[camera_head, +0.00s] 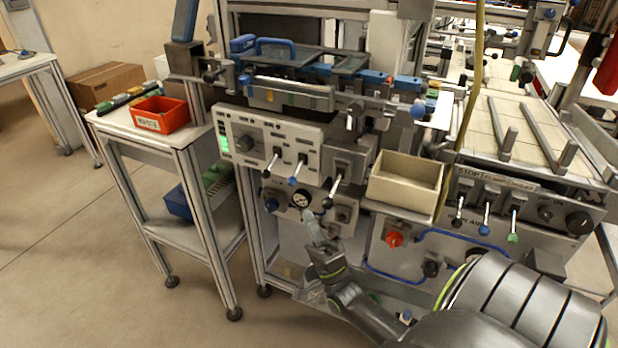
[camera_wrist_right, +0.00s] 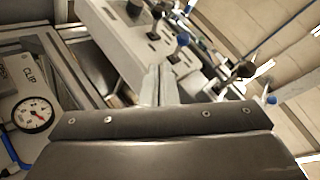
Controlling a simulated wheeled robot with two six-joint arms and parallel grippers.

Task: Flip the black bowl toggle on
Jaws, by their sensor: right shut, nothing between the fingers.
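Several ball-tipped toggles stick out of the grey machine's front panels. On the left panel are a black-tipped toggle (camera_head: 268,168) and a blue-tipped one (camera_head: 294,175). A larger black-tipped lever (camera_head: 333,192) is on the box to their right. Another black-tipped toggle (camera_head: 457,219) is on the right panel. I cannot read which one is labelled bowl. My right gripper (camera_head: 309,216) is shut and empty, just below the left panel, near the round gauge (camera_head: 301,199). In the right wrist view its fingers (camera_wrist_right: 158,86) point toward the panel. My left gripper is out of view.
A beige open bin (camera_head: 405,182) stands right of the lever box. A red knob (camera_head: 394,239) and blue bar handles are low on the machine. A side table (camera_head: 186,137) with a red bin (camera_head: 160,114) stands at left. Floor at left is clear.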

